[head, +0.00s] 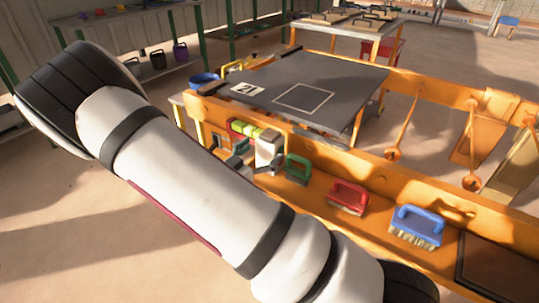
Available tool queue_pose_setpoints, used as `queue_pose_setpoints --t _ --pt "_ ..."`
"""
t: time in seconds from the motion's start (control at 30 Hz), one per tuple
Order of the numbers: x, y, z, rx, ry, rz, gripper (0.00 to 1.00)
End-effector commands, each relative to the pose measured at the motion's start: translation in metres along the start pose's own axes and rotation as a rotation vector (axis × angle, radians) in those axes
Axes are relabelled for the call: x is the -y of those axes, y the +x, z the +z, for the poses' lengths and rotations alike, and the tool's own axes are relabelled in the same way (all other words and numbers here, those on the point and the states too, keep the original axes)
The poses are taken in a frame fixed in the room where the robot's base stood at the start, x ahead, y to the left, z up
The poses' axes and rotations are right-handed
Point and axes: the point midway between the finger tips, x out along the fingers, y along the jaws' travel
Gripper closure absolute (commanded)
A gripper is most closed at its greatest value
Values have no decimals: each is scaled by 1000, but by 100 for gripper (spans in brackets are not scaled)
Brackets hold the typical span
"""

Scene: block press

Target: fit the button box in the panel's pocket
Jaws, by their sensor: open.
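My gripper (246,161) is small and partly hidden behind my arm, low over the orange bench. Its dark fingers look apart, close to a pale upright block (268,149); I cannot tell whether they touch it. Just behind is a row of yellow-green pieces (255,131) with red beside them. I cannot tell which of these, if any, is the button box. The panel's pocket cannot be made out; my arm covers part of this area.
On the orange bench (380,180) stand green (298,169), red (348,197) and blue (417,226) handled brushes, right of my gripper. Behind is a dark table (340,75) with a white square outline and a number card (247,89); its top is mostly clear.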

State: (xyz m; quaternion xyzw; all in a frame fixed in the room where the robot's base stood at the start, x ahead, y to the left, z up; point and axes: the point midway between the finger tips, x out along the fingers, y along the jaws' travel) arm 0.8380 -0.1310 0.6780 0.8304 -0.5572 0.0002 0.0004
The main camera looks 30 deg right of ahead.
Motion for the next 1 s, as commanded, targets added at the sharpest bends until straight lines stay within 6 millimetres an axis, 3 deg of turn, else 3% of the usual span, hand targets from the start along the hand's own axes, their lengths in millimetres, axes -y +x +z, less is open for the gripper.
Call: queue_pose_setpoints --t 0.43,0.73,1.0 --pt "5 49 3 0 1 1 17" --pt "6 54 1 1 1 0 17" --pt "6 54 2 1 0 0 76"
